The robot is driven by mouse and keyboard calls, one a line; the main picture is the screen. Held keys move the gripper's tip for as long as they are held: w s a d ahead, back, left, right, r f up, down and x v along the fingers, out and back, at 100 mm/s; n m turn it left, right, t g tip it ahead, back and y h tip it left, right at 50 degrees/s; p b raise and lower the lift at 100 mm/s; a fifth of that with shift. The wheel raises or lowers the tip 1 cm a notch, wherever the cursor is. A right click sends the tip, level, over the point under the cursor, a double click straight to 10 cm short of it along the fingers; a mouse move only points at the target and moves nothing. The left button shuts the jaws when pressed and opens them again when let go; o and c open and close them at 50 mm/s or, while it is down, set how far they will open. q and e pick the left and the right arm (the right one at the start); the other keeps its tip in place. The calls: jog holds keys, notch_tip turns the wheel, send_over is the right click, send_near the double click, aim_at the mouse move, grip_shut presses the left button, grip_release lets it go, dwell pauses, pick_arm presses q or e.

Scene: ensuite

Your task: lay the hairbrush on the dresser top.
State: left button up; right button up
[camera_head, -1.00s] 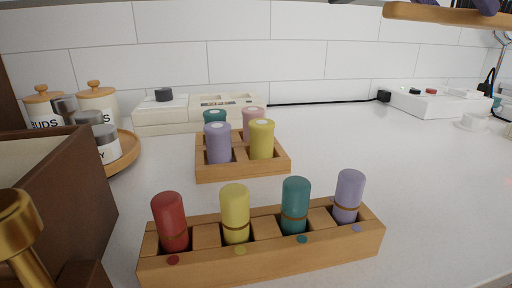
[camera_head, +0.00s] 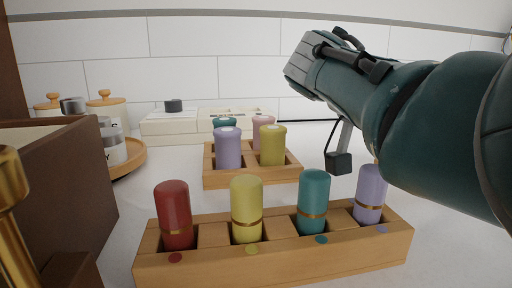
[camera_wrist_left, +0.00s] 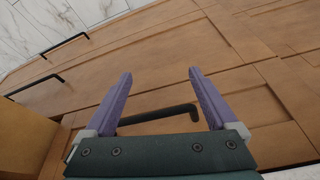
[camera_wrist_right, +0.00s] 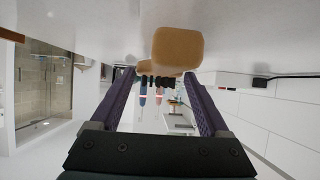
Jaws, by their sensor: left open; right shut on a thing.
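My right arm now reaches across the right of the head view, but its fingers cannot be made out there. In the right wrist view my right gripper (camera_wrist_right: 158,78) has a tan, rounded thing at its fingertips, apparently the hairbrush (camera_wrist_right: 178,48); dark bits show just below it. Its full shape and the grip are partly hidden. The white top (camera_head: 125,215), apparently the dresser top, spreads under the objects in the head view. My left gripper (camera_wrist_left: 160,73) is open and empty in the left wrist view, facing wooden drawer fronts (camera_wrist_left: 250,45) with dark bar handles.
A wooden rack (camera_head: 275,260) holds red, yellow, teal and lilac capped pieces at the front. A square wooden tray (camera_head: 250,178) with several more stands behind it. A dark brown box (camera_head: 70,190) and a round tray of jars (camera_head: 128,160) are at left. My arm covers the right side.

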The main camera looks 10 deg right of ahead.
jog(key=shift+f, duration=0.9)
jog(key=shift+f+b, duration=0.2)
jog(key=shift+b, duration=0.1)
jog(key=o, duration=1.3)
jog(key=shift+r, duration=0.1)
jog(key=shift+c, duration=0.2)
